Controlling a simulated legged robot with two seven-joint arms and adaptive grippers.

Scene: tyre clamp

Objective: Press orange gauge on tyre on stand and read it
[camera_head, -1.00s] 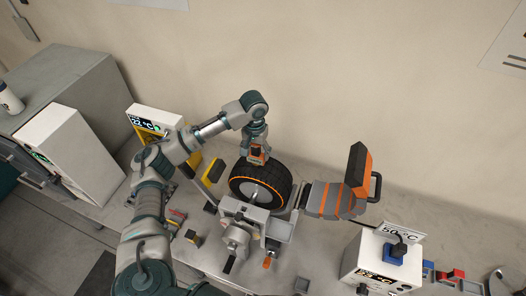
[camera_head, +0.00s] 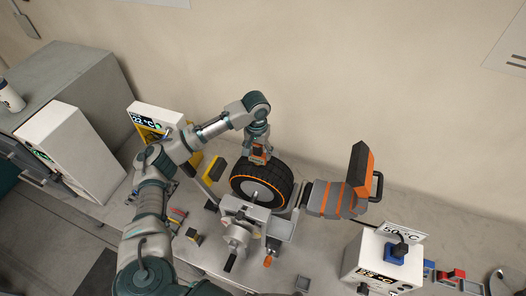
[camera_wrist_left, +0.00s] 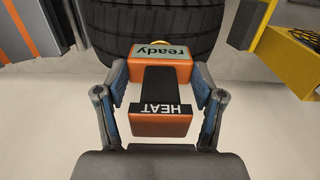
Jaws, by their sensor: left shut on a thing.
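The black tyre (camera_head: 277,178) with an orange ring stands upright on the grey stand (camera_head: 243,214) in the middle of the bench. The orange gauge (camera_wrist_left: 162,122) has a black middle, a label "HEAT" and a small display reading "ready" in the left wrist view. My left gripper (camera_head: 257,152) is shut on the gauge from above, at the top of the tyre. The tyre (camera_wrist_left: 155,30) lies just beyond the display end in the wrist view; whether the gauge touches it I cannot tell. My right gripper is not in view.
A grey and orange tool (camera_head: 335,198) stands right of the tyre. A white box marked 50 °C (camera_head: 372,262) is at the front right. A yellow-framed box reading 22 °C (camera_head: 150,122) and a white cabinet (camera_head: 72,150) are at the left.

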